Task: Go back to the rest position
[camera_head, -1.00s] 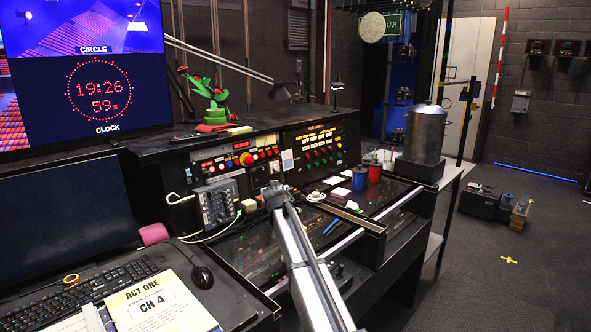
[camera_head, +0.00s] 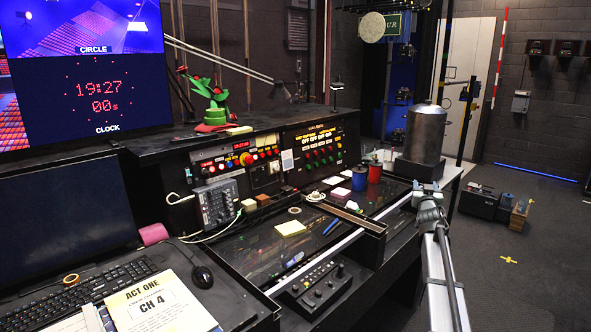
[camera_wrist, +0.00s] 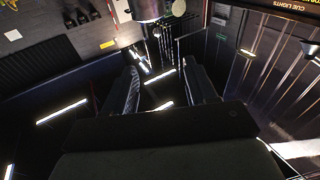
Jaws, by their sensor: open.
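My gripper (camera_head: 426,190) is at the right end of the desk, in front of the metal urn, with my arm reaching in from the bottom right. In the wrist view my gripper (camera_wrist: 165,82) shows two fingers spread apart with nothing between them. The cue button panel (camera_head: 322,146), with rows of red and green buttons, stands upright at the back of the desk, left of my gripper and well apart from it. A second panel (camera_head: 238,160) with coloured knobs sits left of it.
The metal urn (camera_head: 425,135) stands behind my gripper. Blue (camera_head: 359,178) and red (camera_head: 375,172) canisters are left of it. A yellow notepad (camera_head: 291,228), a blue pen (camera_head: 330,227) and a knob box (camera_head: 318,285) lie on the desk. The floor at right is mostly clear.

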